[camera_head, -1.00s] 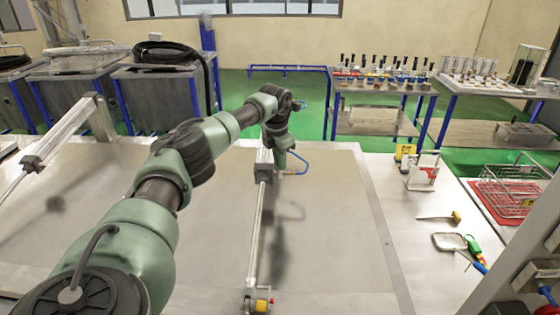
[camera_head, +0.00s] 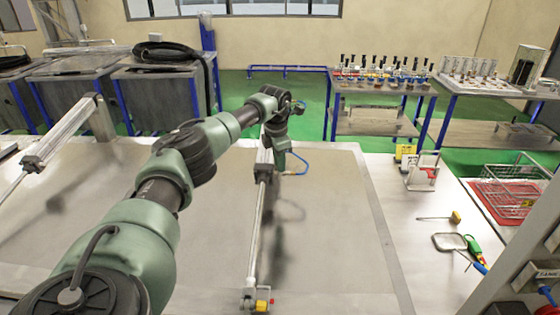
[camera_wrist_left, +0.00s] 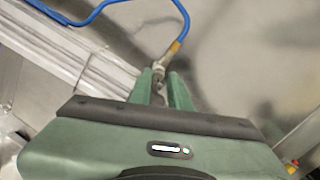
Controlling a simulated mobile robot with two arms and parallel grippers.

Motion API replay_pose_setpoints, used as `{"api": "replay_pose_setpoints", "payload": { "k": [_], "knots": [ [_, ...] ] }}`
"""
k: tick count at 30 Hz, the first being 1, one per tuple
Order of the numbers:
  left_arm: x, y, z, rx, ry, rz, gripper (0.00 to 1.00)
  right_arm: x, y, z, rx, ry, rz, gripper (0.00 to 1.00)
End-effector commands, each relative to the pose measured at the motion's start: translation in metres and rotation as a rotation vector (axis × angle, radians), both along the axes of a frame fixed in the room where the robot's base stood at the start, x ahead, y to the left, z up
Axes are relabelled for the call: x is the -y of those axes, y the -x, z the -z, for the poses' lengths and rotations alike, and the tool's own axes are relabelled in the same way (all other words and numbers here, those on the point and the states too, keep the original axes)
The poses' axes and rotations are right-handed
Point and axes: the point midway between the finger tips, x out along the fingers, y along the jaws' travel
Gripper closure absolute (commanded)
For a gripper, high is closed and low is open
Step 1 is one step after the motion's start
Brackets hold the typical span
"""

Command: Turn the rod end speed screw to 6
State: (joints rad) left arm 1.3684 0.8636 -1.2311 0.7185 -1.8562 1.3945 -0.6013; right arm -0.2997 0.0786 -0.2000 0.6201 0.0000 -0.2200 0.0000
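The rod end speed screw is too small to make out, and its number cannot be read. A metal fitting (camera_wrist_left: 172,52) with a brass-coloured band joins the blue hose (camera_wrist_left: 104,6) in the left wrist view. My left gripper (camera_wrist_left: 161,78) points at the foot of this fitting, with a green finger on each side of it. Whether the fingers touch it cannot be told. In the head view the left gripper (camera_head: 281,168) is beside the upper end of the long cylinder (camera_head: 257,230), near the blue hose (camera_head: 300,162). My right gripper is not in view.
A clear stand (camera_head: 423,172), a yellow-handled tool (camera_head: 455,217) and a green-handled tool (camera_head: 473,246) lie on the right side of the bench. A wire basket (camera_head: 515,185) is at the far right. The bench plate (camera_head: 335,240) right of the cylinder is clear.

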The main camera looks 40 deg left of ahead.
Motion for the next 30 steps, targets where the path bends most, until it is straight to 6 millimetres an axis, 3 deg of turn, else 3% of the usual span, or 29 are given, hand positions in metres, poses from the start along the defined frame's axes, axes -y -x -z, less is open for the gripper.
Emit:
{"api": "replay_pose_setpoints", "payload": {
  "k": [13, 24, 30],
  "knots": [
    [0.000, -0.001, -0.007, 0.010, -0.001, -0.001, 0.66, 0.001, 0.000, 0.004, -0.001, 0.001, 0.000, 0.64],
    [0.005, 0.010, -0.062, 0.008, -0.002, -0.002, 0.66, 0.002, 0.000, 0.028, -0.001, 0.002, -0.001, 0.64],
    [0.006, 0.014, -0.076, 0.004, -0.001, -0.001, 0.66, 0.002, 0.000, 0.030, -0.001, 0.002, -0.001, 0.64]
  ]
}}
